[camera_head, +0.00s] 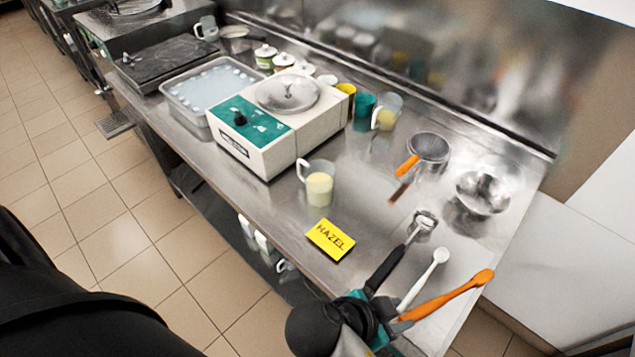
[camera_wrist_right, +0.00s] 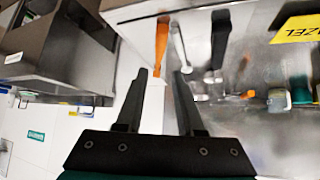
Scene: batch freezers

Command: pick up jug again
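A clear jug (camera_head: 319,184) with pale yellow contents stands upright on the steel counter, in front of the batch freezer (camera_head: 262,125). Its handle points left. A second clear jug (camera_head: 387,112) with yellow contents stands farther back, beside a teal cup. Another jug (camera_head: 207,29) stands at the far left end. My right gripper (camera_wrist_right: 161,73) is open with nothing between its fingers. In the head view it is at the counter's front edge, low in the picture, near the utensil handles and well apart from the front jug. My left gripper is out of view.
A yellow HAZEL card (camera_head: 330,239) lies between the front jug and my right arm. A black-handled scoop (camera_head: 386,268), white spoon (camera_head: 424,277) and orange spatula (camera_head: 447,295) lie at the near right. A sieve (camera_head: 429,149) and steel bowl (camera_head: 482,192) stand behind.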

